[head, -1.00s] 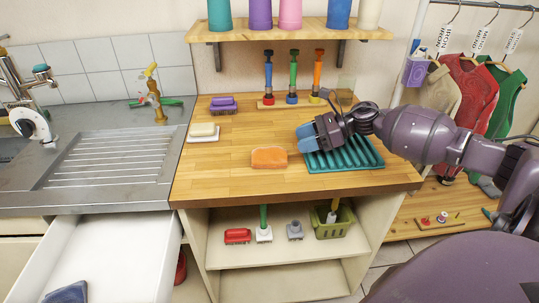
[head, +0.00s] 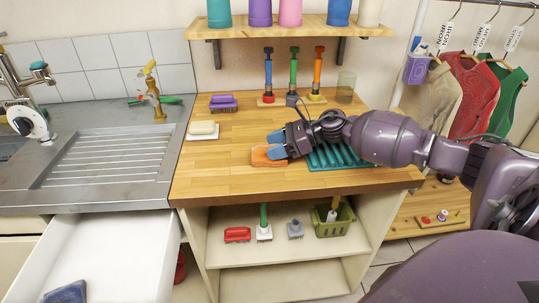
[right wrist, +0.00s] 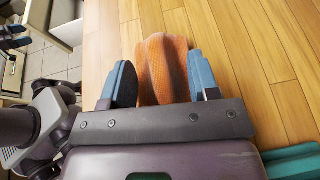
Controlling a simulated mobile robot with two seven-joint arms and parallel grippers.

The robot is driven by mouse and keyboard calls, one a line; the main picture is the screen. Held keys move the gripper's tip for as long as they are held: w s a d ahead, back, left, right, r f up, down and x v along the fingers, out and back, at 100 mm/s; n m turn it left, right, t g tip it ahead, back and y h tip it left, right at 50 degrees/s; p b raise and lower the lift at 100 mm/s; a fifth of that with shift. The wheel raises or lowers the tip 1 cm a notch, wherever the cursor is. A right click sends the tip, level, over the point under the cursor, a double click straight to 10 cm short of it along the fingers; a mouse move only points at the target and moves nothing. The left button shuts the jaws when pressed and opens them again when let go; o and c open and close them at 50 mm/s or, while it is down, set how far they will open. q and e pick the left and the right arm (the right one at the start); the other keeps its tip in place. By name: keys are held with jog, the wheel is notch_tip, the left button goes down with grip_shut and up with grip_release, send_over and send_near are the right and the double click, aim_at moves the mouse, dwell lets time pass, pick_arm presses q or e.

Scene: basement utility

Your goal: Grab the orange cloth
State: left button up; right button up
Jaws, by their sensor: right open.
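The orange cloth (head: 263,157) is a folded orange piece lying on the wooden counter, left of the teal ribbed tray. In the right wrist view the cloth (right wrist: 165,68) shows ahead of the palm, between the blue fingertips. My right gripper (head: 276,146) is open at the cloth's right end, its fingers on either side of it. In the right wrist view the right gripper (right wrist: 160,88) has visible room between its left finger and the cloth. The right fingers cover part of the cloth in the head view.
The teal tray (head: 343,158) lies under my right arm. A soap bar on a white dish (head: 203,129) and a purple brush (head: 223,103) sit further left. Upright bottle brushes (head: 293,80) stand behind. An open white drawer (head: 105,255) juts out at front left.

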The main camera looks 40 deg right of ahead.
jog(key=shift+r, duration=0.1)
jog(key=c, duration=1)
